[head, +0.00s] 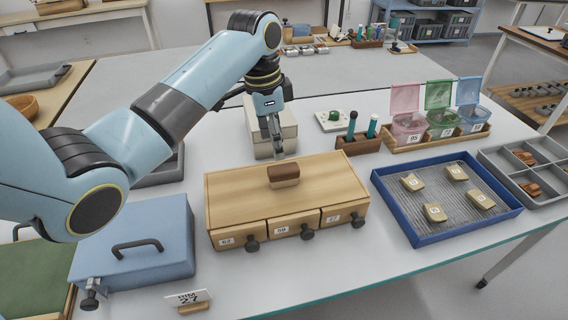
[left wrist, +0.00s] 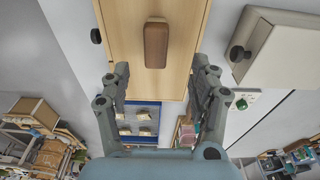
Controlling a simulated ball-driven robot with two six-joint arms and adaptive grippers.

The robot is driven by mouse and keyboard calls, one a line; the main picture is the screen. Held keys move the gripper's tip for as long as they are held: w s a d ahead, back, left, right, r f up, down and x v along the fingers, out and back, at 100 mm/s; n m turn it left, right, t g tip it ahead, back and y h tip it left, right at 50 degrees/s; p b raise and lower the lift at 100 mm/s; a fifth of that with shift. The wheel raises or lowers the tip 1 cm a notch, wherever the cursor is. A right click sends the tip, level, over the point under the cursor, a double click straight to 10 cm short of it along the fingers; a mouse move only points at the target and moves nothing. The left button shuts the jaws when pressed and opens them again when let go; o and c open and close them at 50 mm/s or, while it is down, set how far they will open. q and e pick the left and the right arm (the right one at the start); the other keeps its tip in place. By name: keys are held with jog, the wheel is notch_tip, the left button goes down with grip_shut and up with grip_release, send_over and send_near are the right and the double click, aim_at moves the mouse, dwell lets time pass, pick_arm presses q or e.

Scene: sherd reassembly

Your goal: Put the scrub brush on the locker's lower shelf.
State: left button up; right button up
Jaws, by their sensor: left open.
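The scrub brush (head: 284,173), a brown block with a paler lower part, lies on top of the wooden drawer cabinet (head: 240,190). In the left wrist view the brush (left wrist: 156,45) shows ahead of the fingers, between their lines. My left gripper (head: 277,148) points down just behind and above the brush; it is open and empty, its fingers (left wrist: 160,75) apart. A cream box with a dark knob (left wrist: 285,50), possibly the locker, stands behind the cabinet, partly hidden by my gripper in the head view (head: 262,145). Its shelves are not visible. My right gripper is not in view.
A blue lidded box (head: 135,240) stands left of the cabinet. A blue tray (head: 415,235) with numbered sherds lies to the right. A wooden holder (head: 358,146) with bottles and several coloured bins (head: 408,128) stand behind. Bare table lies in front of the cabinet.

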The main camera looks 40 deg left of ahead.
aim_at(283, 168)
pick_arm(q)
jog(key=f, duration=0.3)
jog(key=shift+s+d+f, duration=0.1)
jog(key=shift+d+f, duration=0.3)
jog(key=shift+w+f, duration=0.25)
jog(key=shift+f, duration=0.45)
jog(key=f, duration=0.3)
jog(key=d+f, duration=0.1)
jog(key=shift+w+f, duration=0.25)
jog(key=shift+w, duration=0.05)
jog(key=shift+a, duration=0.1)
jog(key=shift+c, duration=0.2)
grip_shut()
jog(key=shift+r, duration=0.15)
